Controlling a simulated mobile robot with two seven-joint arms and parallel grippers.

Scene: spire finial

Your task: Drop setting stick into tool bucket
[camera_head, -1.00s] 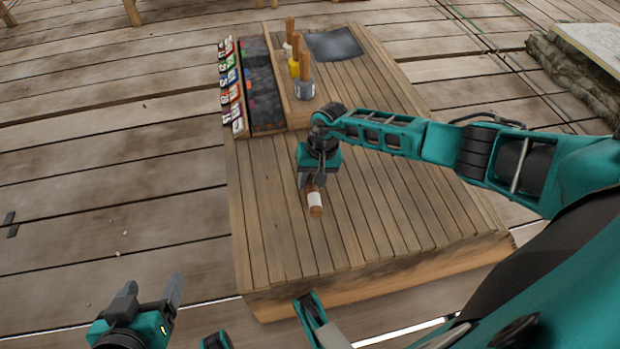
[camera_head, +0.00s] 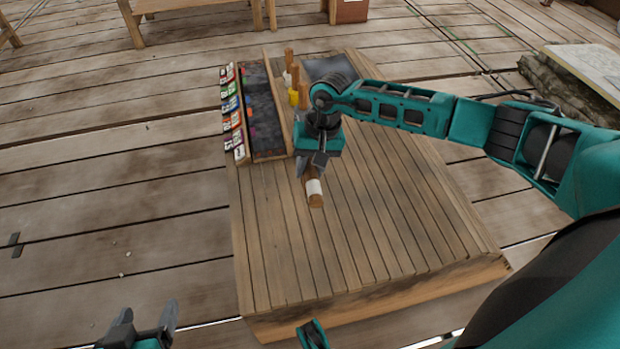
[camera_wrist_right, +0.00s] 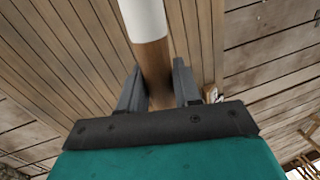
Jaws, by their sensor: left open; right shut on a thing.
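The setting stick (camera_head: 314,187) is a brown wooden rod with a white band. My right gripper (camera_head: 312,170) is shut on one end of it, over the wooden platform. In the right wrist view the stick (camera_wrist_right: 148,25) runs between the two fingers (camera_wrist_right: 157,78), its white band beyond them. Whether it clears the boards is hard to tell. My left gripper (camera_head: 147,322) is open and empty at the bottom left, off the platform. I cannot make out a tool bucket for certain; a reddish-brown box (camera_head: 351,10) stands at the top, cut off by the frame edge.
The low wooden platform (camera_head: 340,245) is clear in front. Behind my right gripper stand several wooden-handled tools (camera_head: 294,90), beside a dark trough (camera_head: 263,110) and a row of coloured labelled packs (camera_head: 232,115). A bench (camera_head: 190,8) stands at the back.

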